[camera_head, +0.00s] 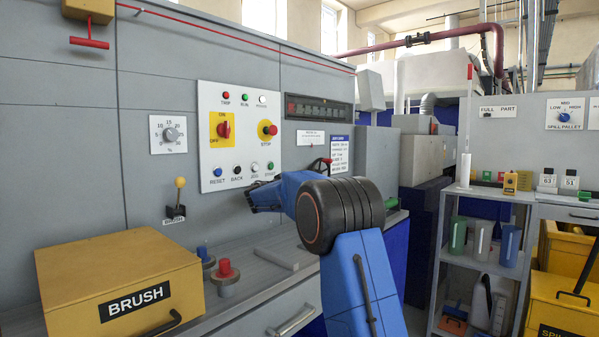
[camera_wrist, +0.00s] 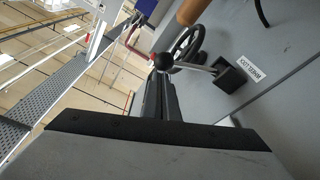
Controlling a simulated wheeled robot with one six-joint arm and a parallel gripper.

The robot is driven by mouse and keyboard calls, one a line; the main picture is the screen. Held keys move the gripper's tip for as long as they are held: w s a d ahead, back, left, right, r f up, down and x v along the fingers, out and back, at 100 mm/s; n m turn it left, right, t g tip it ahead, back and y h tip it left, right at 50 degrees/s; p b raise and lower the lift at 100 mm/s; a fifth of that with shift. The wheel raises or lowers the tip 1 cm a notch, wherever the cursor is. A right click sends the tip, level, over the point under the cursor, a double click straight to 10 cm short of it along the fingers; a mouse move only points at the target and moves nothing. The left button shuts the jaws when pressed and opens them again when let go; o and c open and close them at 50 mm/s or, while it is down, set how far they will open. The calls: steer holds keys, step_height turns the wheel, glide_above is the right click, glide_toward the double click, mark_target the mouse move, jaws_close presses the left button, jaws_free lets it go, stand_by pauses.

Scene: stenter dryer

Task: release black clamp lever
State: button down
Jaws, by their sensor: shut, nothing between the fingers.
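A lever with a black ball knob (camera_wrist: 163,61) shows in the wrist view. Its light rod runs right to a black block (camera_wrist: 232,75) on the grey panel, beside a small white label that I cannot read surely. My gripper (camera_wrist: 160,80) is shut and empty, its dark fingers pointing at the knob. The fingertips overlap the knob's lower edge in the picture; I cannot tell whether they touch. In the head view my gripper (camera_head: 250,198) is close to the machine front, below the control panel, and my arm hides that lever.
A dark handwheel (camera_wrist: 187,42) stands just beyond the knob. In the head view, a yellow-knobbed lever (camera_head: 178,198), a yellow BRUSH box (camera_head: 120,280) and a red-topped knob (camera_head: 225,272) lie left of my arm. A shelf rack (camera_head: 480,260) with jugs stands right.

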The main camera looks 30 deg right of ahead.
steer(key=shift+s+d+f+m+g+h, duration=0.15)
steer(key=shift+s+f+m, duration=0.1)
steer(key=shift+f+m, duration=0.5)
steer(key=shift+s+d+f+m+g+h, duration=0.1)
steer(key=shift+s+f+m+g, duration=0.15)
steer(key=shift+f+m, duration=0.5)
steer(key=shift+s+d+f+m+g+h, duration=0.1)
steer(key=shift+s+f+m, duration=0.2)
steer(key=shift+f+m, duration=0.4)
steer(key=shift+f, duration=0.1)
steer(key=shift+a, duration=0.1)
